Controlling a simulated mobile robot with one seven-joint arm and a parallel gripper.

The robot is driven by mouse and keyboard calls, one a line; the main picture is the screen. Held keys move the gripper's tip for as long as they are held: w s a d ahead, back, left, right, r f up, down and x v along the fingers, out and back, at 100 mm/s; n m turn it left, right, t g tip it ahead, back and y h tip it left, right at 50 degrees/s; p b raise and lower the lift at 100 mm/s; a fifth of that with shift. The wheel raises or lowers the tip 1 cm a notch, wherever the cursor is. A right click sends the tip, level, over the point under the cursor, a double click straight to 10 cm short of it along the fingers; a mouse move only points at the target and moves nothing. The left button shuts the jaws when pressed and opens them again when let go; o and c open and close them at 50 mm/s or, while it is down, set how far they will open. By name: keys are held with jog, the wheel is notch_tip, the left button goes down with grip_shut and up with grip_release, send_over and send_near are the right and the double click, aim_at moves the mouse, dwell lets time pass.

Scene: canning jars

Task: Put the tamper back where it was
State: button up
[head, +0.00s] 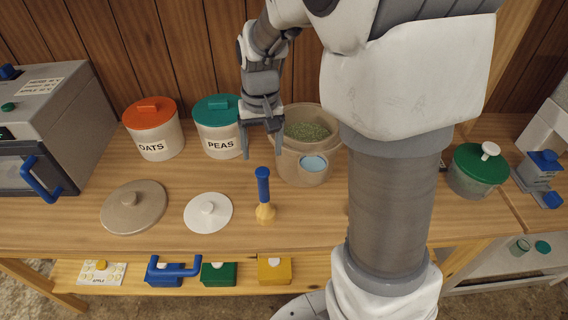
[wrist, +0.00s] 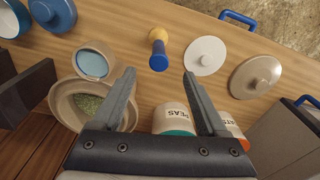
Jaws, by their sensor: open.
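The tamper (head: 263,196), with a blue handle and a yellow-tan foot, stands upright on the wooden counter, right of the white lid. In the wrist view the tamper (wrist: 158,50) shows beyond the fingertips, between them. My gripper (head: 262,152) is open and empty. It hangs above the counter, behind and above the tamper, between the PEAS canister and the beige pot. It also shows in the wrist view (wrist: 158,72).
Canisters marked OATS (head: 158,142) and PEAS (head: 217,139) stand at the back. A beige lid (head: 120,212) and a white lid (head: 196,219) lie in front. A grey appliance (head: 58,105) is at left, a green-lidded pot (head: 470,178) at right. Below is a shelf (head: 215,287).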

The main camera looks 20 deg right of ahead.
jog(key=s+r+t, duration=0.2)
jog(key=s+r, duration=0.4)
jog(key=s, duration=0.3)
jog(key=s+r+n+t, duration=0.1)
jog(key=s+r+t, duration=0.1)
jog(key=s+r, duration=0.3)
jog(key=s, duration=0.4)
jog(key=shift+s+r+n+t, duration=0.25)
jog(key=shift+r+n+t, duration=0.05)
jog(key=shift+r+t, duration=0.1)
